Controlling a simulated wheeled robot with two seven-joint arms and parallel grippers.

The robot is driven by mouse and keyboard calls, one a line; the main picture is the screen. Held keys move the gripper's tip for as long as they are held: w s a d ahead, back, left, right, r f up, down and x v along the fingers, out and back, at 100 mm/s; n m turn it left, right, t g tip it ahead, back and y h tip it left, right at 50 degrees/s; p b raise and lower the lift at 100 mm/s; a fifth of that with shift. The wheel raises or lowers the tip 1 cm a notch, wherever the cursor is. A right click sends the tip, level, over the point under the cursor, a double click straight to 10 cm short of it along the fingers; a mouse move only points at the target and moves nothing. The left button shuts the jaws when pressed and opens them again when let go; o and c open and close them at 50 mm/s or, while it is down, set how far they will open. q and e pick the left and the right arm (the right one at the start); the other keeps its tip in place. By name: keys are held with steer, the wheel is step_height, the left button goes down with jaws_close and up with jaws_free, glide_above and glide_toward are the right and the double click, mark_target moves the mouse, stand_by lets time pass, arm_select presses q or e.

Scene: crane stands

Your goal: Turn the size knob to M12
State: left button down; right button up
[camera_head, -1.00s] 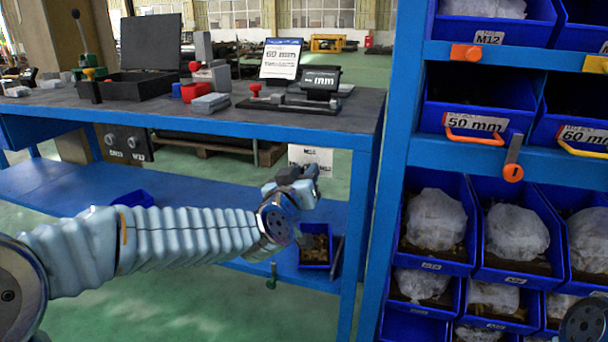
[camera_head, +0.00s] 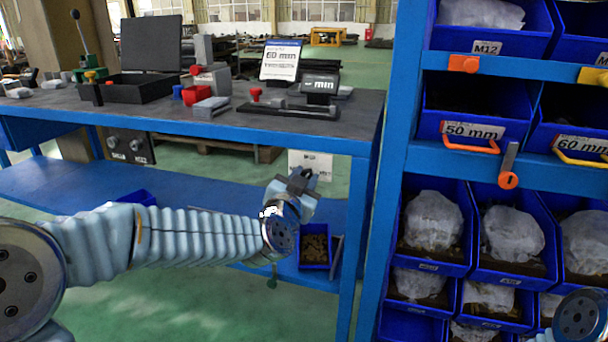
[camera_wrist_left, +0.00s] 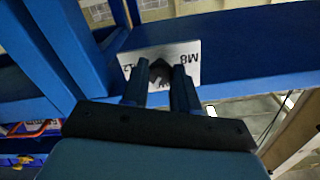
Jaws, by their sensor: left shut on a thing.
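The size knob is a small dark knob (camera_wrist_left: 159,71) on a white label plate (camera_head: 318,160) under the front edge of the workbench. In the left wrist view the plate (camera_wrist_left: 188,50) appears upside down, with M8 at its right and part of another label, ending in 2, at its left. My left gripper (camera_head: 302,178) is at the plate in the head view. In the left wrist view its two fingers (camera_wrist_left: 160,88) are shut on the knob, one on each side. The fingers hide much of the knob, and I cannot tell where its pointer stands. My right gripper is not in view.
The blue workbench top (camera_head: 215,127) holds a display, a sign and several fixtures. A bench leg (camera_head: 358,235) stands right of my left gripper. A blue rack (camera_head: 397,150) with bins stands at the right. A small bin (camera_head: 314,262) sits below the gripper.

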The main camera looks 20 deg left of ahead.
arm_select(q)
steer(key=shift+m+p, duration=1.6)
steer(key=shift+m, duration=3.1)
steer(key=c, duration=0.9)
jaws_free()
steer(key=shift+o, duration=0.2)
steer(key=s+b, duration=0.3)
steer(key=s, duration=1.1)
steer(key=shift+a, duration=0.2)
